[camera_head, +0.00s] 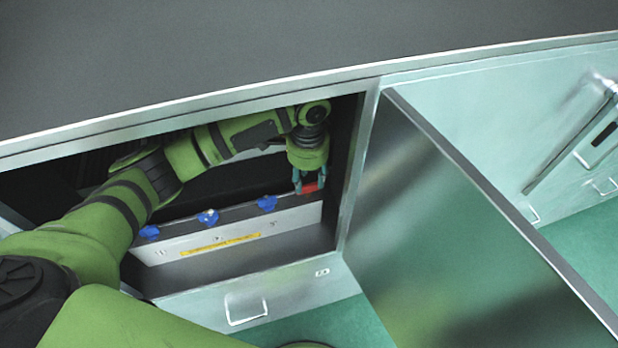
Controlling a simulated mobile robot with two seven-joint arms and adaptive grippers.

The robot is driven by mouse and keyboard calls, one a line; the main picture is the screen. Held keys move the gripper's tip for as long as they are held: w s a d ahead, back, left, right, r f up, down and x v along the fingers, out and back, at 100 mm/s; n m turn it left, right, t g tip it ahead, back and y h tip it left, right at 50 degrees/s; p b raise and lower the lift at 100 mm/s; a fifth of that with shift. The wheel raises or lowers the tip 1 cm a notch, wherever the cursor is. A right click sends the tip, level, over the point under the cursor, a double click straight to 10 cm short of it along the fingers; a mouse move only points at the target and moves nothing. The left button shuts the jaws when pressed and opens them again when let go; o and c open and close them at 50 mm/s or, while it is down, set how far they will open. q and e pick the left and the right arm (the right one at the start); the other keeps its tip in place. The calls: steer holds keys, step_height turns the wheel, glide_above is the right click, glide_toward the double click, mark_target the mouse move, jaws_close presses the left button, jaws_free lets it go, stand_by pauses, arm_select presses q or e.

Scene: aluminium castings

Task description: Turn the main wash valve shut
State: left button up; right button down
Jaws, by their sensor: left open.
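A red handle (311,187), probably the main wash valve, sits at the right end of a row of valves inside the open cabinet. My left arm reaches in from the left, and my left gripper (309,181) points down at the red handle. Its fingers are open, one on each side of the handle; I cannot tell whether they touch it. The gripper hides part of the handle, so its angle is unclear. My right gripper is not in view.
Blue valve knobs (208,217) line the pale panel (290,220) left of the red handle, above a yellow label (220,246). The cabinet's side wall is close right of my gripper. A metal door (450,230) stands open at right. A dark worktop (230,50) lies above.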

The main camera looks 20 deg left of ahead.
mark_target(308, 186)
arm_select(q)
steer(key=f, duration=0.3)
steer(key=shift+w+p, duration=0.2)
steer(key=shift+p, duration=0.15)
steer(key=shift+f, duration=0.2)
jaws_close()
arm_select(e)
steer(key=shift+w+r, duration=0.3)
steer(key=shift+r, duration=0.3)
